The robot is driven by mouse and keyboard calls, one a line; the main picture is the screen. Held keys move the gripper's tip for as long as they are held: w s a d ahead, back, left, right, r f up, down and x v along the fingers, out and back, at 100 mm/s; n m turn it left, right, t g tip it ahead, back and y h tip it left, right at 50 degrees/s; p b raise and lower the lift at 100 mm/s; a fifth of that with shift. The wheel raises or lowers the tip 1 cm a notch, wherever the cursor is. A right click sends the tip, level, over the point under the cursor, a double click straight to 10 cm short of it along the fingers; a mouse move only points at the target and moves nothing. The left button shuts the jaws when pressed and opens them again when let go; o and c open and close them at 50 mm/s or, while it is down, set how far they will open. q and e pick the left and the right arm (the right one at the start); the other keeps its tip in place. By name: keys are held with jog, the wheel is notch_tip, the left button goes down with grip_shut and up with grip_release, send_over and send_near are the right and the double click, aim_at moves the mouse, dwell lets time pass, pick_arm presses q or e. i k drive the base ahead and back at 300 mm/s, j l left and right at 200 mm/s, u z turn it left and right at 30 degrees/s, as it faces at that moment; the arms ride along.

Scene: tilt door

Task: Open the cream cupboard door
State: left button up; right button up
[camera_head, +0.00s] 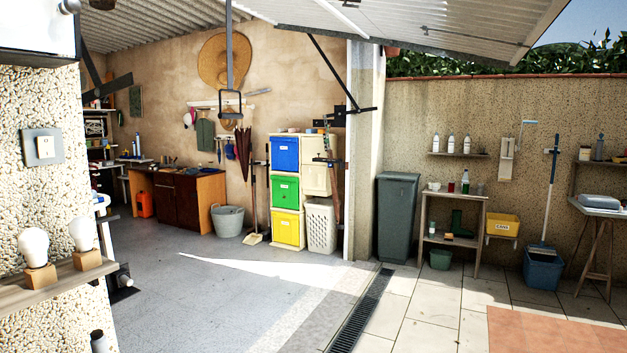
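A dark hanging item and a brown umbrella-like object (336,195) partly cover the right edge of the cream fronts. I cannot tell which cream front is the door, and I see no clear handle. Neither of my grippers is in view.
A white slatted basket (321,226) stands before the cupboard's lower right. A broom (254,238) and grey tub (229,220) are to its left. A pillar (364,150) and dark green bin (397,218) are right. Grey floor (215,285) in front is clear.

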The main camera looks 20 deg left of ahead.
aim_at(316, 180)
jog(key=i+j+u, duration=0.15)
jog(key=i, duration=0.2)
jog(key=i+j+u, duration=0.15)
jog(key=i+u, duration=0.15)
jog(key=i, duration=1.95)
jog(key=i+j+u, duration=0.2)
jog(key=i+u, duration=0.2)
jog(key=i, duration=0.65)
jog(key=i+l+u, duration=0.2)
jog(key=i+u, duration=0.2)
jog(key=i, duration=1.9)
jog(key=i+u, duration=0.1)
jog(key=i, duration=1.1)
jog(key=l, duration=0.05)
